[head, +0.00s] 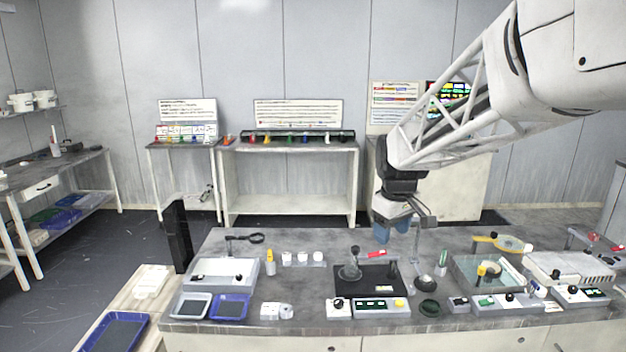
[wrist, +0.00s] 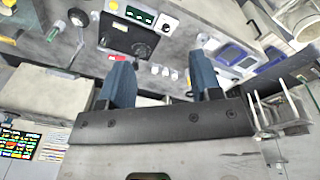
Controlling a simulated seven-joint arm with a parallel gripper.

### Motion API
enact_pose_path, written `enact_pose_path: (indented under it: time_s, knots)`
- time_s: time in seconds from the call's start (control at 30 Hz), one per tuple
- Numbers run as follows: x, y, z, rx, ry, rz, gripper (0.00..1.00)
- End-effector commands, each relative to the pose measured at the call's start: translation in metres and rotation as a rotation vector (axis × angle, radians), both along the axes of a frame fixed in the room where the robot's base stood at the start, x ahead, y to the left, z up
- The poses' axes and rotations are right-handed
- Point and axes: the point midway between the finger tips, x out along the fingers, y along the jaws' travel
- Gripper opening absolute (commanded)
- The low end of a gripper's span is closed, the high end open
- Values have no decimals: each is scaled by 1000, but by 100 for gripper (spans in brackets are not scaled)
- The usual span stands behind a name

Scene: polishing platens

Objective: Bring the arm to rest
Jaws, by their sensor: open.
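My gripper (head: 394,230) hangs from the arm on the right of the head view, above the back part of the grey workbench (head: 320,250). Its two blue fingers point down. In the wrist view my gripper (wrist: 162,75) shows its two blue fingers spread well apart, with nothing between them. The fingers are apart from the black polishing unit (head: 385,283) on the bench; it also shows in the wrist view (wrist: 118,45). The arm is raised and bent, reaching in from the upper right.
A red-handled lever (head: 376,254), small white cups (head: 302,258) and a yellow-rimmed magnifier (head: 510,243) stand near the gripper. Blue trays (head: 230,307) lie at the front left. A black upright panel (head: 177,236) stands at the bench's left end. The air above the bench's left half is clear.

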Motion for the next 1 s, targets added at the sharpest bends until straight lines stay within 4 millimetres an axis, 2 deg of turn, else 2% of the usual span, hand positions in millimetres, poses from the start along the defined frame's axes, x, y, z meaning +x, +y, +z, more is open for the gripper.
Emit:
enact_pose_path:
  time_s: [0.1,0.5,1.0]
  knots:
    - [-32,-1,5,6,-12,-54,58]
    - [-130,-4,9,32,-45,-237,58]
    - [-249,-6,-13,73,-84,-464,58]
